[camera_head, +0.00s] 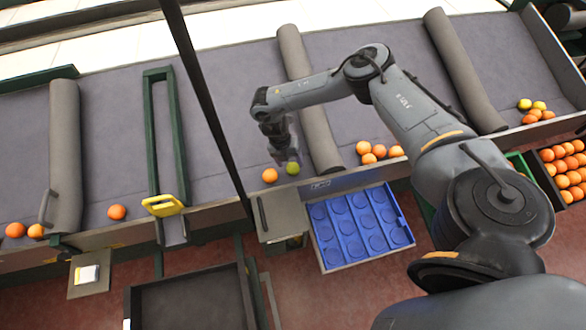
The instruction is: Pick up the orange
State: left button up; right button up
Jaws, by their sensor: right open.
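Two fruits sit side by side near the front edge of the grey sorting belt: an orange (270,175) and a yellow-green fruit (293,168). My right arm reaches in from the right, and its gripper (283,158) points down just above and behind these two fruits. The gripper is open; its fingers are small and dark, and I cannot tell whether they touch either fruit. Other oranges lie on the belt, one at the left (117,212) and several right of the padded divider (368,158). My left gripper is not in view.
A blue tray (326,256) with round recesses sits in front of the belt, empty. A crate of oranges (549,185) stands at the right. Padded grey rollers (291,48) divide the belt. A thin dark post (205,100) crosses left of the gripper. A yellow handle (162,205) stands further left.

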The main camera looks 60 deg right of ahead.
aim_at(292, 165)
jog(key=shift+x, duration=2.3)
jog(key=shift+w, duration=0.2)
jog(key=shift+c, duration=0.2)
jog(key=c, duration=0.8)
